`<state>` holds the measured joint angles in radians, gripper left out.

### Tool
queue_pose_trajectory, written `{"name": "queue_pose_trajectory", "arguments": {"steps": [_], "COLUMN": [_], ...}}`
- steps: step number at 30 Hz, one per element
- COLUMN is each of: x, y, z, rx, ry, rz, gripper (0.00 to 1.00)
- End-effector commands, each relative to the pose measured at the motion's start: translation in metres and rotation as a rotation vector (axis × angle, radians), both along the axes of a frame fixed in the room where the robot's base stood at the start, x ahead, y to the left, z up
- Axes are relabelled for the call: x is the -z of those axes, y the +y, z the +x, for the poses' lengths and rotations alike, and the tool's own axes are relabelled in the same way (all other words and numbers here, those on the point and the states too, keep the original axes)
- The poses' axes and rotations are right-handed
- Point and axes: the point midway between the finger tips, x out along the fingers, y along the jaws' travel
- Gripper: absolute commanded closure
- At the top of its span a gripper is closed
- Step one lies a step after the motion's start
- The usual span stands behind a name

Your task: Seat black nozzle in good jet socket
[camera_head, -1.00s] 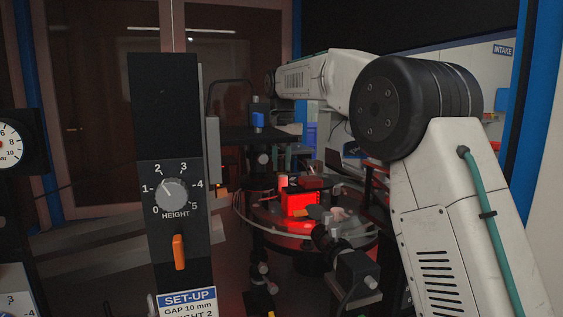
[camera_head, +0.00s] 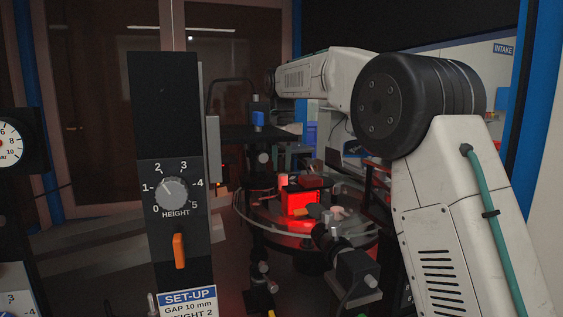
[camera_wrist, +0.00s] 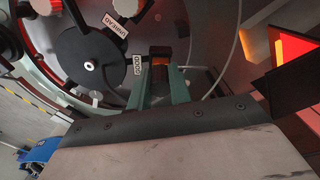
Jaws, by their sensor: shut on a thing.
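In the wrist view my gripper (camera_wrist: 161,82) has its two grey-green fingers close together beside the label marked GOOD (camera_wrist: 137,67). A small dark block with a brownish lower edge, seemingly the black nozzle (camera_wrist: 160,53), shows between the fingertips. The good jet socket is not clearly visible; the fingers and the dark piece cover that spot, so I cannot tell whether the nozzle touches it. In the head view my gripper cannot be made out among the dark parts around the turntable.
A label marked UNREAD (camera_wrist: 115,25) sits near a black disc (camera_wrist: 88,62). A glowing red panel (camera_wrist: 296,62) with a dark housing stands close on the right. In the head view a round glass table (camera_head: 350,240) lies behind the black HEIGHT post (camera_head: 165,110). A camera-like cylinder (camera_head: 355,268) stands in front.

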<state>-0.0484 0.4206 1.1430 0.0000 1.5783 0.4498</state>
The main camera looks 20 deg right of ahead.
Motion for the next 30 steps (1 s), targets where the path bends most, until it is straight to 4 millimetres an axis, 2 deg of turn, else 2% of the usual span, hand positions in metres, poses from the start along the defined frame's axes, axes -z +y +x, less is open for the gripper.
{"name": "queue_pose_trajectory", "arguments": {"steps": [30], "x": [0.017], "y": [0.0], "z": [0.0], "rx": [0.0], "ry": [0.0], "rz": [0.0], "gripper": [1.0]}}
